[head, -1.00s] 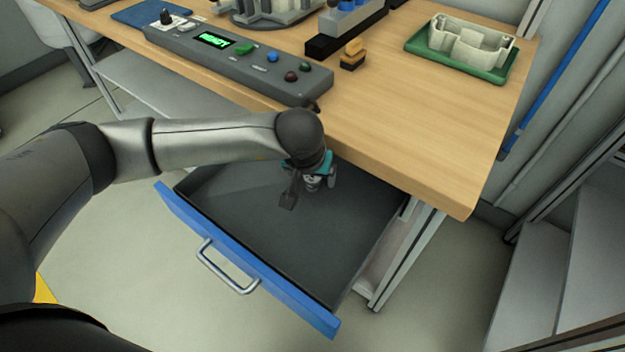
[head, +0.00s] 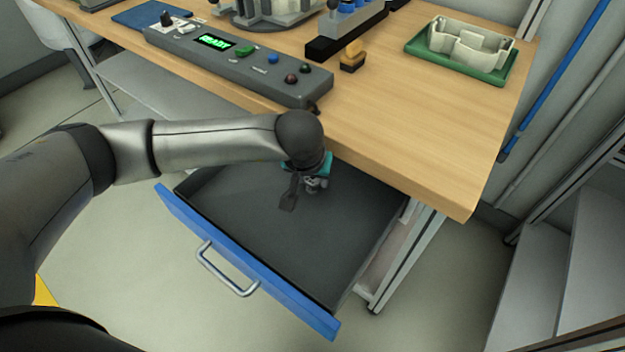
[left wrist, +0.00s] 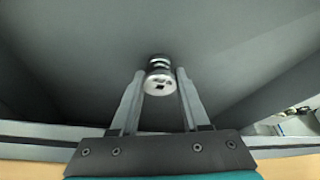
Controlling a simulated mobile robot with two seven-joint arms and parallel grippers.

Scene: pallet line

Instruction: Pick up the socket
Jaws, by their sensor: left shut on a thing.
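The socket cannot be clearly told apart from the gripper there. My right gripper is not in view.
The wooden bench top (head: 430,130) overhangs the back of the drawer, close to my left wrist. On it stand a grey control box (head: 240,62) with a lit display, a yellow-black object (head: 352,56) and a green tray (head: 472,66) holding a cream part. The visible drawer floor is otherwise clear.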

